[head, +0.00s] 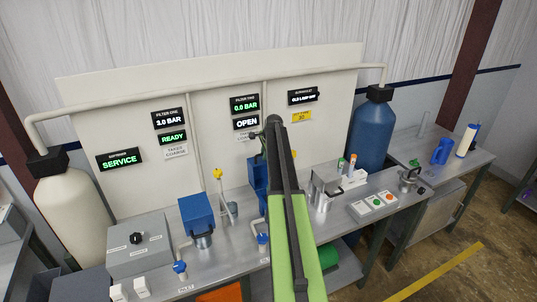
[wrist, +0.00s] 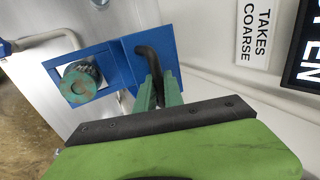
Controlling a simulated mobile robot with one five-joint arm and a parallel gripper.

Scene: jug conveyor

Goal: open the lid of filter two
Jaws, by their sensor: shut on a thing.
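Filter two (head: 256,176) is the blue housing at the bench's middle, partly hidden behind my arm in the head view. Its display (head: 245,124) above reads OPEN, with 0.0 BAR over it. In the wrist view the blue lid (wrist: 126,48) stands swung up beside the housing (wrist: 98,58), where a round ribbed grey-green part (wrist: 80,82) shows. My gripper (wrist: 156,88) is shut on the lid's black curved handle (wrist: 148,58). In the head view my arm hides most of the gripper.
Filter one (head: 196,213), also blue, stands to the left with a blue valve knob (head: 180,267) before it. A grey control box (head: 140,245) is farther left. To the right are a metal container (head: 325,188), a button box (head: 374,203) and a blue tank (head: 371,135).

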